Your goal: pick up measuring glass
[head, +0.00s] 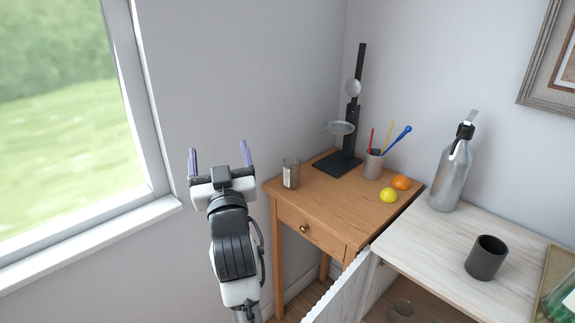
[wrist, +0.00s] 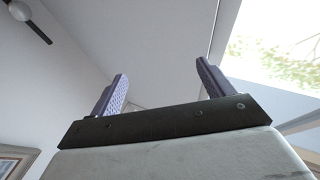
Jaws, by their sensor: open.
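A small clear glass with a pale marking, which looks like the measuring glass (head: 291,173), stands upright at the left corner of the wooden side table (head: 330,209) in the head view. My gripper (head: 219,147) is open and empty, raised to the left of the table and apart from the glass. Its two purple-grey fingers point upward in the picture. The glass does not show in the wrist view.
Behind the glass stands a black stand (head: 342,164) with a dish. A cup of utensils (head: 374,164), a lemon (head: 388,195) and an orange (head: 401,182) are further right. A white cabinet (head: 430,238) holds a bottle (head: 452,170) and dark cup (head: 486,258).

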